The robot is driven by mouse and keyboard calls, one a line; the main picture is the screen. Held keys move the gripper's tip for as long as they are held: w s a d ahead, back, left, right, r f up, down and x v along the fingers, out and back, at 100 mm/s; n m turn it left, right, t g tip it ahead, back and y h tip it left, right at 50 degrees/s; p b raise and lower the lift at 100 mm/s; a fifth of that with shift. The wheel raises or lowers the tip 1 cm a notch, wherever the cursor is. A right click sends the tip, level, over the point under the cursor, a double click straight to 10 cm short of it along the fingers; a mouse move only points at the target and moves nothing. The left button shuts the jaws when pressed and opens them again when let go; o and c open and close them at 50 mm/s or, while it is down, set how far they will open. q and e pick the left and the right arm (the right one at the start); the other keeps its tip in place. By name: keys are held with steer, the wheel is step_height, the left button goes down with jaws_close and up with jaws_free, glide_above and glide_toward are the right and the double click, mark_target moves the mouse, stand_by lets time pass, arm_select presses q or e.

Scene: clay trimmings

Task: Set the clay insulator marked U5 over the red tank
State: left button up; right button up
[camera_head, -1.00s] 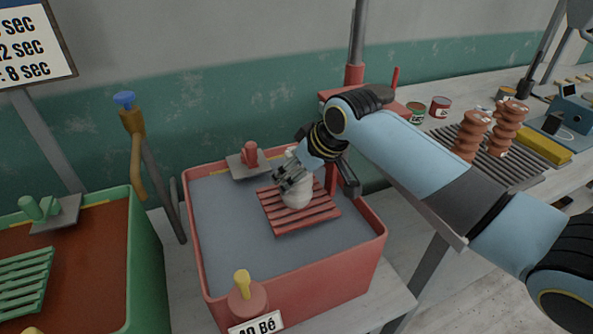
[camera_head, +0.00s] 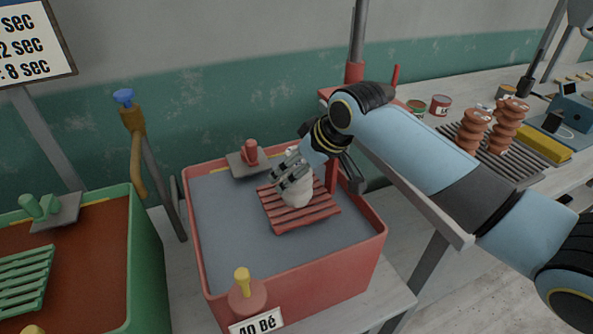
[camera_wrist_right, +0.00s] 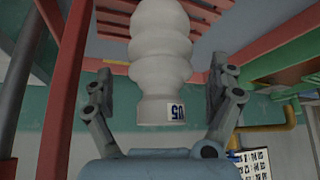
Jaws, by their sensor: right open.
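The white ribbed clay insulator (camera_head: 299,192) stands on the red slatted rack (camera_head: 290,222) over the red tank (camera_head: 300,290). In the right wrist view the insulator (camera_wrist_right: 160,55) carries a label reading U5 near its end closest to the wrist. My right gripper (camera_head: 290,172) is at the insulator's upper end and partly covers it in the head view. In the wrist view its fingers (camera_wrist_right: 160,90) are open on either side of the insulator, with gaps showing. My left gripper is not in view.
A green tank (camera_head: 145,255) with a green rack stands at left. A red fitting on a plate (camera_head: 250,157) is at the red tank's back rim and a yellow knob (camera_head: 242,282) at its front. Brown insulators (camera_head: 473,130) stand on the right bench.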

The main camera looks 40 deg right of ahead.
steer(key=v, duration=0.6)
steer(key=shift+s+a+r, duration=0.1)
stand_by(0.3)
steer(key=s+a+g+h, duration=0.1)
steer(key=s+a, duration=0.1)
steer(key=s, duration=0.9)
steer(key=s+a+g+h, duration=0.1)
steer(key=s+a+g, duration=0.15)
steer(key=s, duration=0.85)
step_height(320, 180, down, 36)
steer(key=s+d+m+b, duration=0.1)
steer(key=s+d+b, duration=0.1)
steer(key=b, duration=0.7)
steer(key=s+f+g+b, duration=0.1)
steer(key=s+f+b, duration=0.3)
steer(key=s+f, duration=0.5)
steer(key=s+d+f+g+b, duration=0.1)
steer(key=s+f+b, duration=0.3)
steer(key=s+f, duration=0.5)
step_height(320, 180, down, 6)
steer(key=shift+s+d+r, duration=0.1)
steer(key=shift+s+d, duration=0.05)
steer(key=shift+s, duration=0.05)
